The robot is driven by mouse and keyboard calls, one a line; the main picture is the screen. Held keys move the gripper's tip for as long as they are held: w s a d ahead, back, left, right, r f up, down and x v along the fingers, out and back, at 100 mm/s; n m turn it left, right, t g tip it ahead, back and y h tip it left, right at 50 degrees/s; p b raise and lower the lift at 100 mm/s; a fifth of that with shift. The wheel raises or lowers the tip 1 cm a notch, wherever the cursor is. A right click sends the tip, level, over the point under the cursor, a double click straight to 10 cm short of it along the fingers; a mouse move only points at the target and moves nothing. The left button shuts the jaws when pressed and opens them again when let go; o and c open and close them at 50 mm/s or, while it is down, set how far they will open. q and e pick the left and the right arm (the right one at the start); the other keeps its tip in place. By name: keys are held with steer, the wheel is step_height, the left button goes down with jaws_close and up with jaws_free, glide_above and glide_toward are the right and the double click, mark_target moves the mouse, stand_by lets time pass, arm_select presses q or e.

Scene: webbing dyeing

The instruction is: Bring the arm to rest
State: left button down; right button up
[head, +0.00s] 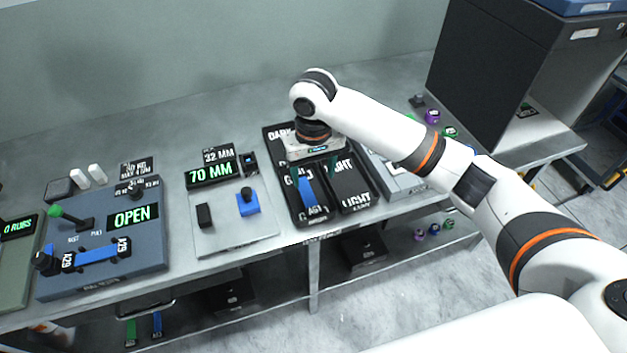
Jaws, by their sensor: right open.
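My right arm (400,135) reaches in from the right over the bench. My right gripper (318,160) points down over the black sorting tray (272,146), which carries DARK, LIGHT and LAST labels. Its fingers are open, and they stand above or around the middle of the tray; I cannot tell whether they touch it. A blue webbing strip (313,190) lies in the tray's left part, just below the gripper. The gripper body hides part of the tray's labels. My left gripper does not show.
Left of the tray stand a gauge plate with a 70 MM display (211,173) and a blue panel with an OPEN display (133,216). A large dark cabinet (490,70) stands at the right. Colored spools (432,117) lie behind my arm. A lower shelf holds black boxes.

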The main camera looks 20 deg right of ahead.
stand_by(0.5)
steer(key=s+a+f+n+t+y, duration=0.25)
steer(key=s+a+f, duration=0.35)
steer(key=s+f, duration=0.5)
steer(key=s+d+t+h, duration=0.1)
steer(key=s+d+h, duration=0.1)
steer(key=s+d, duration=1.15)
step_height(320, 180, down, 26)
steer(key=s+a+g, duration=0.1)
steer(key=s+a, duration=0.1)
steer(key=s, duration=0.1)
steer(key=s+d+f+g, duration=0.1)
steer(key=s+d+f, duration=0.2)
steer(key=s+f, duration=1.3)
steer(key=shift+f, duration=0.15)
steer(key=shift+m+g+h, duration=0.25)
